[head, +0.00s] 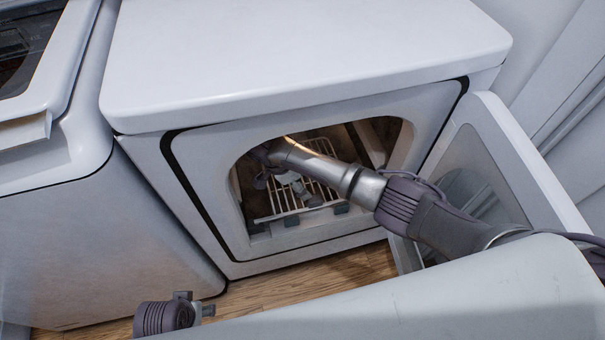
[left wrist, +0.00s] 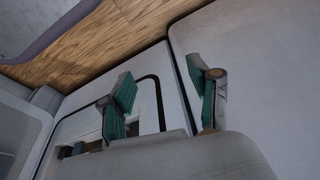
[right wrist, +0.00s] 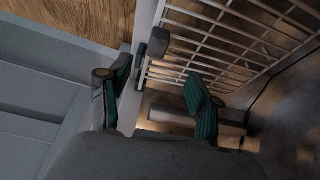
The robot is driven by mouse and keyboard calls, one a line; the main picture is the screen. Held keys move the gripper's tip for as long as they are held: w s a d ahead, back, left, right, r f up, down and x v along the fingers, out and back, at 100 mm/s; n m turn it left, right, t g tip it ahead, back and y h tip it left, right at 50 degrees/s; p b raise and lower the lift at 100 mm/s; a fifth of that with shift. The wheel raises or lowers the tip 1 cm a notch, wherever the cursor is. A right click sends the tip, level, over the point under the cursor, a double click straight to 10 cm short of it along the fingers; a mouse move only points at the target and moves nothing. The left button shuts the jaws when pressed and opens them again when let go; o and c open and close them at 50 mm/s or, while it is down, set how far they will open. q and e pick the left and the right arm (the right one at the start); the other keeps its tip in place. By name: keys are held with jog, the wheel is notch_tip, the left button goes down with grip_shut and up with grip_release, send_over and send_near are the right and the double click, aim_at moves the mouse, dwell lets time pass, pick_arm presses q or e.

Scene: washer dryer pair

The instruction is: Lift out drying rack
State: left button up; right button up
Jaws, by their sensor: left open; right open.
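The drying rack (head: 318,190), a pale wire grid with dark feet, lies inside the dryer drum, seen through the open door. It also shows in the right wrist view (right wrist: 240,42). My right arm reaches in from the right through the opening. My right gripper (head: 268,172) is over the rack's left part, and my arm hides some of the grid. In the right wrist view my right gripper (right wrist: 160,78) is open with the rack's near edge by its fingers. I cannot tell whether they touch. My left gripper (left wrist: 163,92) is open and empty, outside the dryer.
The white dryer (head: 300,60) has its door (head: 510,165) swung open to the right. A white washer (head: 90,220) stands close on the left. Wood floor (head: 315,280) lies in front.

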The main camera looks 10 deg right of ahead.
aim_at(315, 198)
jog(key=b+x, duration=0.1)
jog(key=x, duration=0.4)
jog(key=shift+s+d+f+b, duration=0.1)
jog(key=shift+d+f+b, duration=0.1)
jog(key=shift+f+b, duration=0.25)
jog(key=b+x, duration=0.1)
jog(key=x, duration=0.1)
jog(key=shift+s+d+f, duration=0.15)
jog(key=shift+f, duration=0.25)
jog(key=shift+d+f+b, duration=0.25)
jog(key=shift+f+b, duration=0.05)
jog(key=shift+f, duration=0.2)
jog(key=shift+d+f, duration=0.1)
jog(key=shift+f, duration=0.2)
pick_arm(q)
jog(key=w+v, duration=0.1)
jog(key=v, duration=0.9)
jog(key=shift+r+t, duration=0.2)
jog(key=shift+t, duration=0.1)
jog(key=shift+a, duration=0.1)
pick_arm(e)
jog(key=shift+r, duration=0.1)
grip_shut()
